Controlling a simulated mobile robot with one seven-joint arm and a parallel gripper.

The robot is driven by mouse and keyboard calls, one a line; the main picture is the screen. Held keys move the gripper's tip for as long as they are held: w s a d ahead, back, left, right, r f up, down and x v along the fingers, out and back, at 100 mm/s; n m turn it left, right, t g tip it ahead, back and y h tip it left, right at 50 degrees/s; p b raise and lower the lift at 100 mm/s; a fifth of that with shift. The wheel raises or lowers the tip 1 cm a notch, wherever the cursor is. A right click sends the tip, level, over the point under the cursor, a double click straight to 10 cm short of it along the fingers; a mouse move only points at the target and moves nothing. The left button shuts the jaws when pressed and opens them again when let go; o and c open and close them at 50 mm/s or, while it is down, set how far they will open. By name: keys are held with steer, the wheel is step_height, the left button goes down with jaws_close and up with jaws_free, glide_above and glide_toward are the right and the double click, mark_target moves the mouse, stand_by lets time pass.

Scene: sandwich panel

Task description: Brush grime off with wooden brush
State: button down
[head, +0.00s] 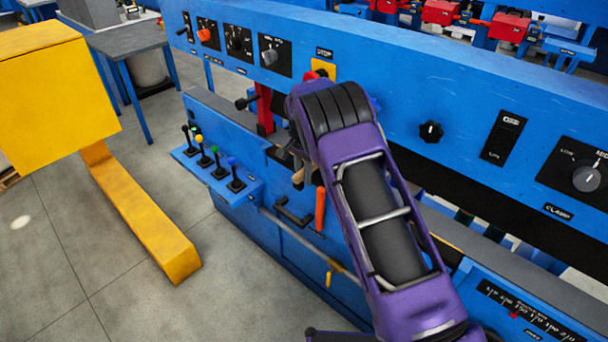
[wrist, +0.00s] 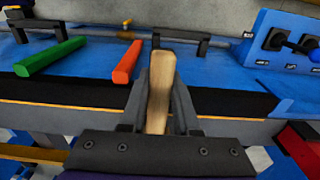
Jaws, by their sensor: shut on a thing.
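My gripper (wrist: 160,100) is shut on the wooden brush (wrist: 160,82), whose pale handle stands between the two dark fingers in the wrist view. In the head view a small part of the wooden brush (head: 298,177) shows beside my purple arm, in front of the blue machine (head: 240,185). The bristles cannot be made out. No grime can be told apart on the surfaces in view.
An orange handle (wrist: 127,62) and a green handle (wrist: 50,57) are left of the brush in the wrist view. Several coloured levers (head: 208,160) stick up from a blue shelf.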

steer(key=shift+r+p, duration=0.3)
steer(key=shift+r, duration=0.35)
steer(key=shift+s+a+r, duration=0.1)
steer(key=shift+a+r, duration=0.05)
steer(key=shift+a, duration=0.05)
steer(key=s+a+r+p, duration=0.1)
steer(key=s+a, duration=1)
steer(key=s, duration=0.4)
steer(key=shift+s+a+r+p, duration=0.25)
steer(key=shift+a+r+p, duration=0.15)
steer(key=shift+s, duration=0.1)
